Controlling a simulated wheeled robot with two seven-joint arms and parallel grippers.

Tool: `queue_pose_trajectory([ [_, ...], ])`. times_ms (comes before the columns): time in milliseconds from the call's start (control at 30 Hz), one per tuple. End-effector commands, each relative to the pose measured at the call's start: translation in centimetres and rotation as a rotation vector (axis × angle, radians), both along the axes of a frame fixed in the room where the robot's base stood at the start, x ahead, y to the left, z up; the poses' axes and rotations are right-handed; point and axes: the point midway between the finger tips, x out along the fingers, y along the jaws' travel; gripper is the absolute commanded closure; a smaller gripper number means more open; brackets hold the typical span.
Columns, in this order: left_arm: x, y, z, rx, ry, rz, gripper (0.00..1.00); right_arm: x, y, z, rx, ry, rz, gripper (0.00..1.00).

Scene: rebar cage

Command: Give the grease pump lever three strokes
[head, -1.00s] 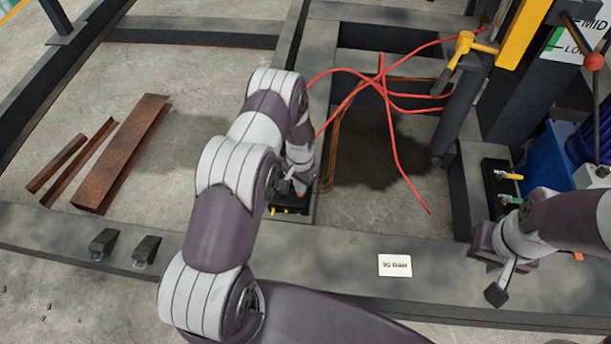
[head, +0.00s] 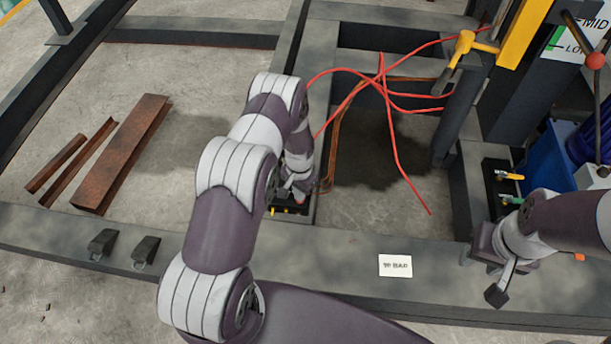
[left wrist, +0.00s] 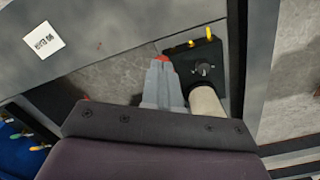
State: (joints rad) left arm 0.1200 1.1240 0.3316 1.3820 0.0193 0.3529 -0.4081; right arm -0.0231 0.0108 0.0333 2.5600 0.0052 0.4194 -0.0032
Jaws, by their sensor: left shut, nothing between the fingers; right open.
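My left gripper (head: 297,188) is shut and empty. It is low over a black block (head: 290,209) at the inner edge of the front beam. In the left wrist view, the closed grey fingers (left wrist: 160,82) are at a small red tip (left wrist: 161,58), which appears to be the pump lever's end. I cannot tell whether they touch it. Beside them are a beige cylinder (left wrist: 207,105) and the black block with a dark round knob (left wrist: 205,69) and yellow handles (left wrist: 209,33). Most of the lever is hidden. My right gripper (head: 503,280) is open over the front beam at the right.
A white card (head: 395,265) lies on the front beam (head: 340,262). Red hoses (head: 400,165) cross the opening behind it. Rusty steel pieces (head: 122,150) lie at the left. A yellow-handled valve (head: 470,45) and a red-knobbed lever (head: 594,62) stand at the right.

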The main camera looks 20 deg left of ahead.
Motion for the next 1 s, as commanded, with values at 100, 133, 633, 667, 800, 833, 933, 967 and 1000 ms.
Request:
queue_pose_trajectory([
  [100,-0.1,0.0,-0.2,0.0,0.001,0.0,1.0,0.0,0.0,-0.1,0.0,0.0,0.0,0.57],
  [133,-0.2,0.0,-0.3,0.0,0.001,0.0,1.0,0.0,0.0,-0.2,0.0,0.0,0.0,0.57],
  [633,-0.8,-0.2,-1.2,0.0,0.0,0.0,1.0,0.0,0.0,-0.5,0.0,0.0,0.0,0.57],
  [667,-0.8,-0.2,-1.3,0.0,0.001,0.0,1.0,0.0,0.0,-0.5,0.0,0.0,0.0,0.57],
  [800,-1.1,-0.3,-1.9,0.0,0.001,0.0,1.0,0.0,0.0,-0.9,0.0,0.0,0.0,0.57],
  [833,-1.2,-0.3,-2.0,0.0,0.001,0.0,1.0,0.0,0.0,-1.0,0.0,0.0,0.0,0.57],
  [933,-1.5,-0.4,-2.4,0.0,0.001,0.0,1.0,0.0,0.0,-1.1,0.0,0.0,0.0,0.57],
  [967,-1.5,-0.4,-2.4,0.0,0.001,0.0,1.0,0.0,0.0,-1.1,0.0,0.0,0.0,0.57],
  [1000,-1.5,-0.4,-2.4,0.0,0.001,0.0,1.0,0.0,0.0,-1.1,0.0,0.0,0.0,0.57],
])
